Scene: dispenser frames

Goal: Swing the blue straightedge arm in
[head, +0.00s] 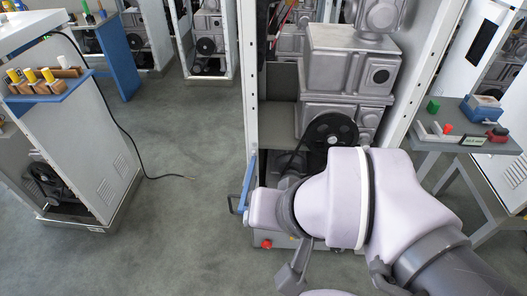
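The blue straightedge arm (247,183) is a thin blue bar at the lower left front of the open grey cabinet (250,90). It stands out from the cabinet's left post and is seen nearly edge-on. The lavender links of my arm reach in from the lower right and cover the lower front of the cabinet. The rounded end of one link overlaps the bar's right side in the picture; I cannot tell whether they touch. Dark grey finger-like parts of my gripper (338,270) show at the bottom edge, partly cut off. Their opening is not clear.
The cabinet holds grey machine housings (347,65) and a black pulley (330,131). A red button (266,244) is at its base. A grey side table (440,143) stands at right. A white cabinet (95,150) stands at left, with a black cable (150,177) on the open floor.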

